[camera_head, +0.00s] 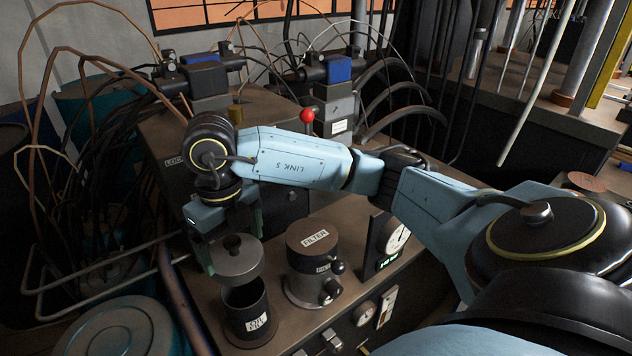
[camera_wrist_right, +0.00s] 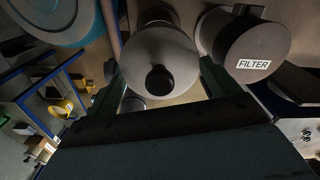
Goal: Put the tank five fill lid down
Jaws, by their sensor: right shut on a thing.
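The fill lid (camera_head: 236,263) is a grey round disc with a dark knob on top. It also shows in the wrist view (camera_wrist_right: 160,50), between the two fingers. My right gripper (camera_head: 231,245) comes down from above and is shut on the lid. The lid is tilted in the head view and hangs over the dark open filler cup (camera_head: 247,312), toward its back edge. The cup has a white label that I cannot read surely. Whether the lid touches the rim is unclear. My left gripper is not in view.
A brown-topped canister marked FILTER (camera_head: 314,240) stands close to the right of the cup. A dial gauge (camera_head: 395,237) stands beyond it. A teal drum (camera_head: 118,325) is at lower left, with pipes beside it. Valves and hoses crowd the back.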

